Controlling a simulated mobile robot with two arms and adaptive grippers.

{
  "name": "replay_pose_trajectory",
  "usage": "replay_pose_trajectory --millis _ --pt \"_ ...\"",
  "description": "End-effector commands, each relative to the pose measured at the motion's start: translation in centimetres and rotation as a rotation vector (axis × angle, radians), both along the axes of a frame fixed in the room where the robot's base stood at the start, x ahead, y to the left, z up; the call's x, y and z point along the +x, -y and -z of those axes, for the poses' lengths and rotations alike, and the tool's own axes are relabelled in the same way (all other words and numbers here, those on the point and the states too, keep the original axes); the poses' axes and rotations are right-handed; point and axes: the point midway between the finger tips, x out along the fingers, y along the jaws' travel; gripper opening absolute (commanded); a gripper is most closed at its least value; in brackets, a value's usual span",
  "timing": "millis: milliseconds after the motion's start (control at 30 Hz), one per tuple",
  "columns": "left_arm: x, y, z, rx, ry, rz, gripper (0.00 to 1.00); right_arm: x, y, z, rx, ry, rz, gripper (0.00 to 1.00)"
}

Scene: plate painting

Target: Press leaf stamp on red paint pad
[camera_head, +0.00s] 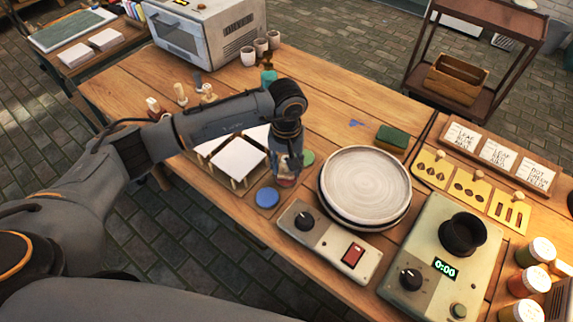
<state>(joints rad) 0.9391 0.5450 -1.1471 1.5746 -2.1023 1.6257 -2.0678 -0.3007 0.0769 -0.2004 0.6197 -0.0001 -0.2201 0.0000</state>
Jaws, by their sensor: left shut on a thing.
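My left gripper (287,172) points down over the row of paint pads, between the green pad and the blue pad. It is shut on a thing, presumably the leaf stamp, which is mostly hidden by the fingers. A bit of red (286,183) shows right at the fingertips, where the red paint pad seems to be. I cannot tell whether the stamp touches the pad. The blue pad (266,197) lies just in front to the left, and the green pad (307,158) just behind to the right. My right gripper is not in view.
A stack of plates (365,186) stands close to the right of the gripper. A grey switch box (330,240) lies in front, with a timer device (430,255) to the right. White tiles on a rack (238,162) are at the left. Other stamps (181,94) stand behind my arm.

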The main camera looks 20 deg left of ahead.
Motion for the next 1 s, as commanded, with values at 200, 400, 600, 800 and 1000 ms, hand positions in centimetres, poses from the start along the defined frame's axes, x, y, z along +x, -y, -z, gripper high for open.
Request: replay_pose_trajectory --millis 200,400,600,800,1000 --pt "0.01 -0.01 0.31 0.000 0.000 0.000 0.20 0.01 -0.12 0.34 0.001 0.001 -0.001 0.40" --pt "0.02 -0.01 0.53 0.000 0.000 0.000 0.20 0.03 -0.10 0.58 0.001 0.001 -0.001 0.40" --pt "0.01 -0.01 0.76 0.000 0.000 0.000 0.20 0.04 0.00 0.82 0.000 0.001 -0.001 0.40" --pt "0.01 -0.01 0.76 0.000 0.000 0.000 0.20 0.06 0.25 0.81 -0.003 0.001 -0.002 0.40" --pt "0.01 -0.01 0.79 0.000 0.000 0.000 0.20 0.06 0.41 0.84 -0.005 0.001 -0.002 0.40"
